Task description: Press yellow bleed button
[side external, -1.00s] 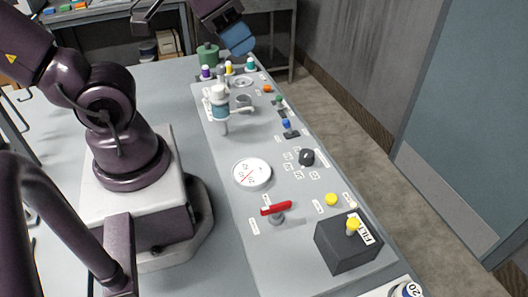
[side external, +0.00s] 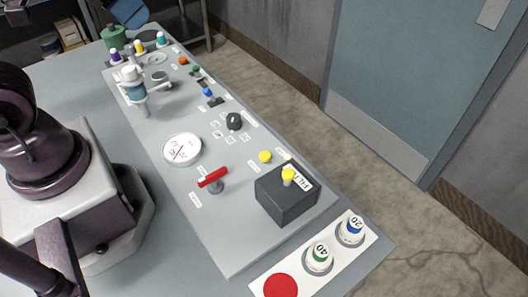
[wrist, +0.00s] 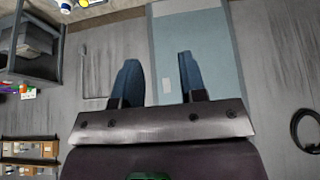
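A yellow button (side external: 265,156) sits flat on the sloping grey panel (side external: 225,240), beside a dark box. A second yellow button (side external: 288,175) stands on top of that dark box (side external: 287,200), next to a white label. I cannot read the small labels well enough to tell which button is marked bleed. My gripper (side external: 130,12) has blue fingers and is up at the far end of the panel, well away from both buttons. In the wrist view my gripper (wrist: 160,82) has its two fingers apart with nothing between them.
A red-handled lever (side external: 213,178), a round white dial (side external: 182,150) and a black knob (side external: 234,121) stand along the panel. A white and teal fitting (side external: 133,88) rises farther back. A green container (side external: 113,37) and several small bottles are near my gripper. Numbered canisters (side external: 318,257) stand in front.

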